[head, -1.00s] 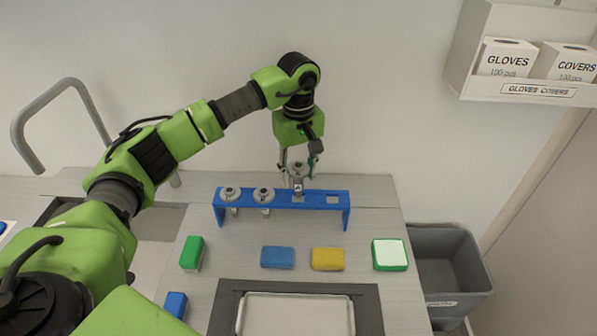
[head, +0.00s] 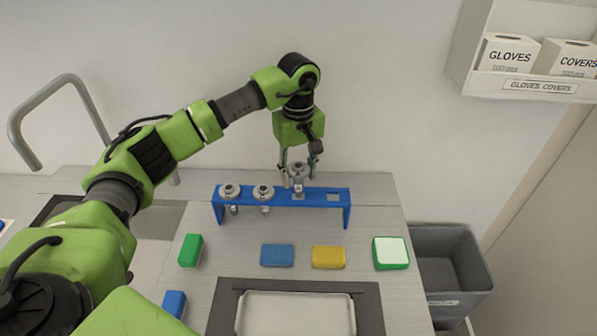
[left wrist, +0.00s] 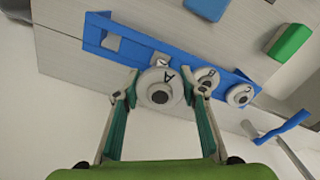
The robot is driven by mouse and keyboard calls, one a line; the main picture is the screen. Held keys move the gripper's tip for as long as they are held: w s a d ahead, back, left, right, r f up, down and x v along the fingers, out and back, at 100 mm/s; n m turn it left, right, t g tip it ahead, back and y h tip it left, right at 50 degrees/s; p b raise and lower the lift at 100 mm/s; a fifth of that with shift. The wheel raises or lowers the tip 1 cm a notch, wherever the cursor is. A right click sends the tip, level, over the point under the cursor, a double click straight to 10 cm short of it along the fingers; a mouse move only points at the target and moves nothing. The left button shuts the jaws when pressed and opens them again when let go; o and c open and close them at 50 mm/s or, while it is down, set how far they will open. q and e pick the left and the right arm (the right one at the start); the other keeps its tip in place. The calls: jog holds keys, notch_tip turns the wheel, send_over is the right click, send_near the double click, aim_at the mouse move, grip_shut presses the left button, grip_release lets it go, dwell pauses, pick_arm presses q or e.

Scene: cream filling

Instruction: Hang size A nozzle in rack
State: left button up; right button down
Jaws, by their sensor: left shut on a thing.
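The size A nozzle (left wrist: 160,91), a grey flanged piece marked "A", sits between the fingers of my left gripper (head: 298,178). My left gripper (left wrist: 160,97) is shut on it. The blue rack (head: 233,206) stands on the counter, also in the left wrist view (left wrist: 134,49). The nozzle is at the rack's third slot from the left in the head view. Whether it touches the rack I cannot tell. The fourth slot (head: 333,197) is empty. A nozzle marked "B" (left wrist: 207,82) and another nozzle (left wrist: 239,95) hang in the other slots. My right gripper is out of view.
In front of the rack lie a green block (head: 190,250), a blue block (head: 277,255), a yellow block (head: 328,257) and a green-white block (head: 391,253). A metal tray (head: 295,314) is nearer. A grey bin (head: 448,262) stands right. The wall is close behind.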

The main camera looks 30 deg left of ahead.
aim_at(298, 197)
pick_arm(q)
jog(key=shift+f+b, duration=1)
jog(key=shift+f, duration=0.5)
jog(key=shift+f, duration=0.15)
jog(key=shift+f+b, duration=0.95)
jog(key=shift+f, duration=0.1)
jog(key=shift+s, duration=0.15)
